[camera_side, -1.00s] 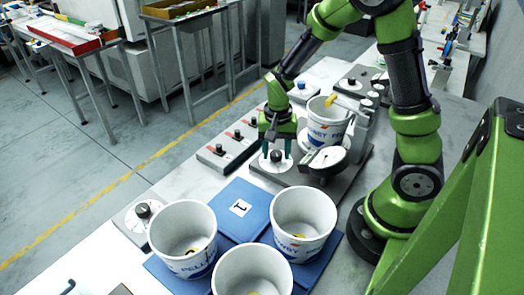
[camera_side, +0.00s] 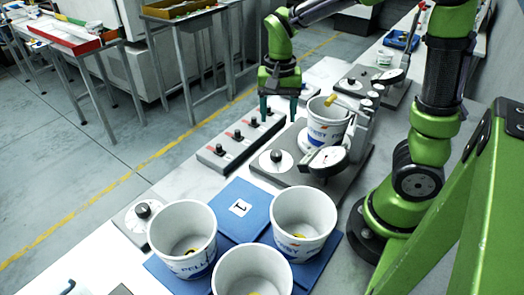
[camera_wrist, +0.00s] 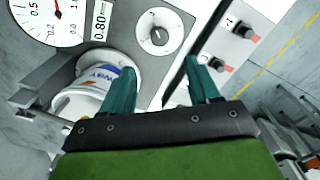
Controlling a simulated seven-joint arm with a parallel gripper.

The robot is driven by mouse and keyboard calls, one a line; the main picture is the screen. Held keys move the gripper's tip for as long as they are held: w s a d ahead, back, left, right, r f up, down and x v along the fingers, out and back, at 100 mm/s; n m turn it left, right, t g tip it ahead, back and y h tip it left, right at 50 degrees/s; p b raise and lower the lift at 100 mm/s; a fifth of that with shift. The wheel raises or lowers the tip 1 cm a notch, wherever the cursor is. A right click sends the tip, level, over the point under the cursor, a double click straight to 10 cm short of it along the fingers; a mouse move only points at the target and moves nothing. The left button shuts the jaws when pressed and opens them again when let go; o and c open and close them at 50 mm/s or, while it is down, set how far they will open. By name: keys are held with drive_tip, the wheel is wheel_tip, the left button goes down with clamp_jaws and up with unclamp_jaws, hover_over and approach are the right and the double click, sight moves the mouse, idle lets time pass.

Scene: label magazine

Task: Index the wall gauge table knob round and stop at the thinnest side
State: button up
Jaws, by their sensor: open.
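The gauge table knob (camera_side: 277,156) is small and black on a white disc, at the front left of the grey gauge base (camera_side: 295,178). The wrist view shows the knob (camera_wrist: 156,36) with a pale pointer mark. My gripper (camera_side: 278,116) is open and empty, above and behind the knob, clear of it. The printed white tub (camera_side: 323,117) sits on the gauge, beside my finger in the wrist view (camera_wrist: 88,93). The round dial (camera_side: 328,158) stands in front of the tub. In the wrist view the dial (camera_wrist: 48,22) has a red needle near its top, beside a 0.80 plate (camera_wrist: 101,20).
A grey switch box (camera_side: 238,141) with several red-marked black switches lies left of the gauge. Three white tubs (camera_side: 187,236) stand on blue mats (camera_side: 232,218) in front. Another black knob (camera_side: 143,211) on a plate is at the front left.

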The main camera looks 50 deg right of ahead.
drive_tip(key=shift+r, duration=2.3)
